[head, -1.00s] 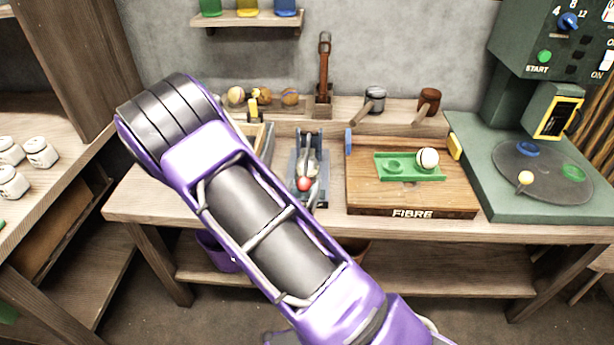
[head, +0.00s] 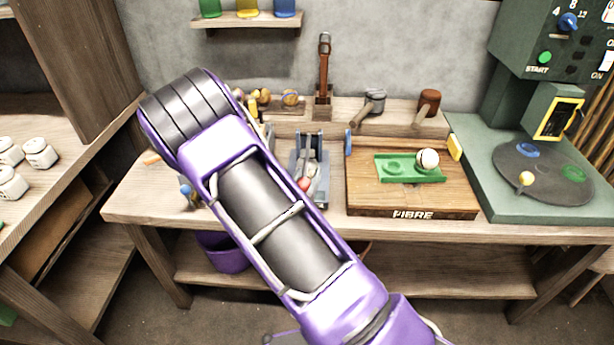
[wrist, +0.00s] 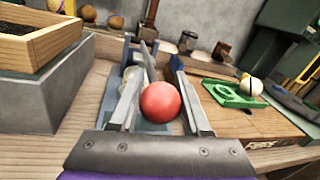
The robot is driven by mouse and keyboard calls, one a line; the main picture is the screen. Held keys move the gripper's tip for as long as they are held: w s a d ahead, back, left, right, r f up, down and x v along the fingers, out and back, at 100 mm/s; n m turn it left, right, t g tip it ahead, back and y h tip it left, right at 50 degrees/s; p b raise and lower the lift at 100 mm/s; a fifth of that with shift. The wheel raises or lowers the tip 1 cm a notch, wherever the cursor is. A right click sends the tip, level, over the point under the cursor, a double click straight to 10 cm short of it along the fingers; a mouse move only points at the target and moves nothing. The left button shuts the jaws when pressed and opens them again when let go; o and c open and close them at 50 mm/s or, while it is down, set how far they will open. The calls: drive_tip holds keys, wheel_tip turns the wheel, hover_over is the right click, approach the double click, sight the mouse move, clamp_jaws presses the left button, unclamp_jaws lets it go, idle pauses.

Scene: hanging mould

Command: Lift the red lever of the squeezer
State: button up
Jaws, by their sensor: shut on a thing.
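The squeezer is a blue-grey metal frame (head: 323,158) on the bench; its frame also shows in the wrist view (wrist: 177,64). Its lever ends in a red ball knob (wrist: 161,102), which is partly visible beside my arm in the head view (head: 304,184). In the wrist view my gripper (wrist: 161,112) has one finger on each side of the red knob and is shut on it.
A wooden board marked FIBRE (head: 412,205) with a green mould (head: 394,167) and a white ball (head: 427,158) lies to the right. A wooden tray (wrist: 38,44) stands close on the left in the wrist view. A green machine (head: 480,150) stands farther right.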

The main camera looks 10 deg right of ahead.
clamp_jaws()
idle(0.8)
